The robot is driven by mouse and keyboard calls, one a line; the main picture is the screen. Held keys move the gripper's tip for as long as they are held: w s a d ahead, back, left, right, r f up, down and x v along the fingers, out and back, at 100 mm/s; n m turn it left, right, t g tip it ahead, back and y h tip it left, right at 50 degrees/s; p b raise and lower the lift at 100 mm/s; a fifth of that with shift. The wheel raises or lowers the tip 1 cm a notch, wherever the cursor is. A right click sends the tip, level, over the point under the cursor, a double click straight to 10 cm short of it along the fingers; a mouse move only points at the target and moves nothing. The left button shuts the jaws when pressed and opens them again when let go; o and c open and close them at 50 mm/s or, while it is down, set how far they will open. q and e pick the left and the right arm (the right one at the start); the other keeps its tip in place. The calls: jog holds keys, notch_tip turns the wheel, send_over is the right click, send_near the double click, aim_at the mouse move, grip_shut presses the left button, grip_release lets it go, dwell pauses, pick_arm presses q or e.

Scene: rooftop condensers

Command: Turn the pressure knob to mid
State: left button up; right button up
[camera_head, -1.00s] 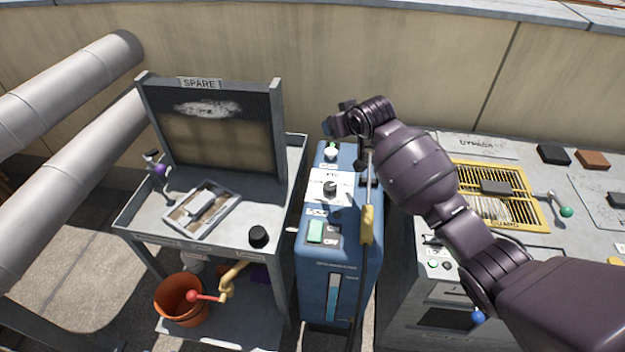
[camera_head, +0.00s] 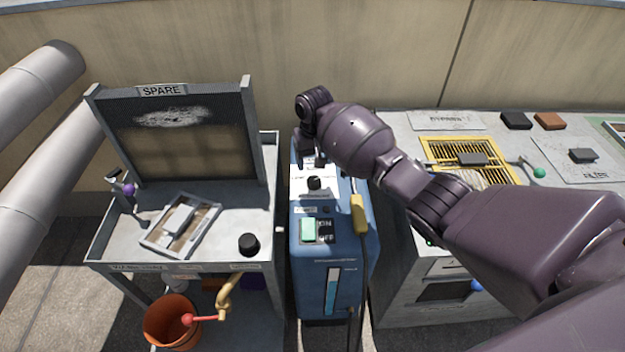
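A blue machine (camera_head: 308,270) stands in the middle, with a small black knob (camera_head: 314,183) on a white dial plate on its top. The dial's markings are too small to read, so I cannot tell its setting. My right gripper (camera_head: 309,160) hangs from the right arm over the back of the machine's top, just behind the knob and seemingly apart from it. Its fingers are small and partly hidden by the wrist, so I cannot tell whether they are open. It hides the light round control at the back. My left gripper is out of view.
A green switch (camera_head: 308,230) and a yellow-handled wand (camera_head: 358,215) are close to the knob. A grey cart (camera_head: 215,245) with a SPARE filter panel (camera_head: 195,150) stands left. A grey condenser unit (camera_head: 400,160) stands right. A wall closes the back.

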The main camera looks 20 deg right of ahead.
aim_at(314, 180)
notch_tip(314, 180, down, 8)
jog(key=shift+f+b, duration=0.1)
jog(key=shift+b, duration=1)
jog(key=c, duration=0.9)
